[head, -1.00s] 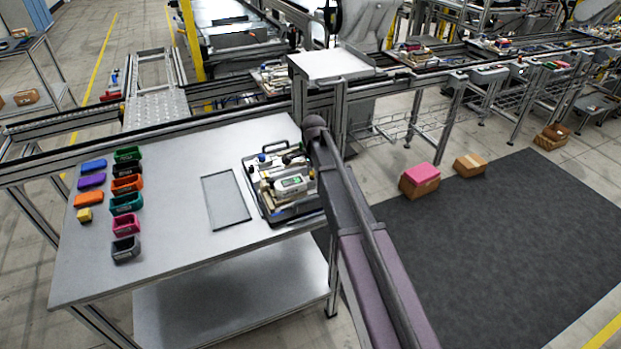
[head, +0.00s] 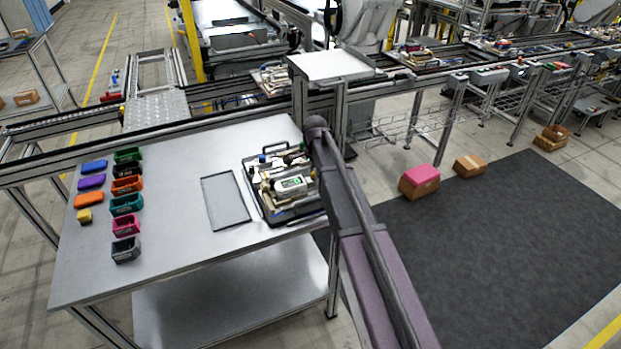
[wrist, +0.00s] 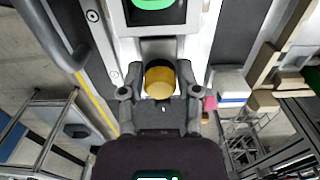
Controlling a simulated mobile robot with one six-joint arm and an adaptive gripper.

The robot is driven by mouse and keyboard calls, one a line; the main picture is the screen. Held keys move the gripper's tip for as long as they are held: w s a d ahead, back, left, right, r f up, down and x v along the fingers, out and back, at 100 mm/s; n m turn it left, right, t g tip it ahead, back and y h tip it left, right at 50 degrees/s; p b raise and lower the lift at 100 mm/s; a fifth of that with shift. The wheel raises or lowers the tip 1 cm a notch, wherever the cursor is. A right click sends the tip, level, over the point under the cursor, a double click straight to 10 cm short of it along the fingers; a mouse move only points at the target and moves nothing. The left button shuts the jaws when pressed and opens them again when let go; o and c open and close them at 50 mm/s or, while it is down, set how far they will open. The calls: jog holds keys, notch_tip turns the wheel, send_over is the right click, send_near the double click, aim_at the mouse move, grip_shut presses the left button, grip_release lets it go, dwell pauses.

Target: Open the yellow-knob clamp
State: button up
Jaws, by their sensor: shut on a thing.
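The yellow knob (wrist: 158,80) of the clamp shows in the middle of the wrist view, in front of a pale block with a green display (wrist: 153,3). My gripper (wrist: 159,92) is shut on the yellow knob, one finger at each side of it. The rest of the clamp is hidden behind the knob and my gripper. I cannot make out the yellow knob or my gripper there.
A glass-like plate (head: 225,200) lies left of the fixture on the metal table (head: 175,240). A conveyor (head: 240,112) runs behind. The table's middle is clear.

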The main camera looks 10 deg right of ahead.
jog(key=shift+w+d, duration=0.15)
jog(key=shift+d, duration=0.4)
jog(key=shift+w+d, duration=0.15)
jog(key=shift+d, duration=0.4)
jog(key=o, duration=0.9)
notch_tip(320, 180, up, 8)
jog(key=p, duration=0.8)
dwell(0.7)
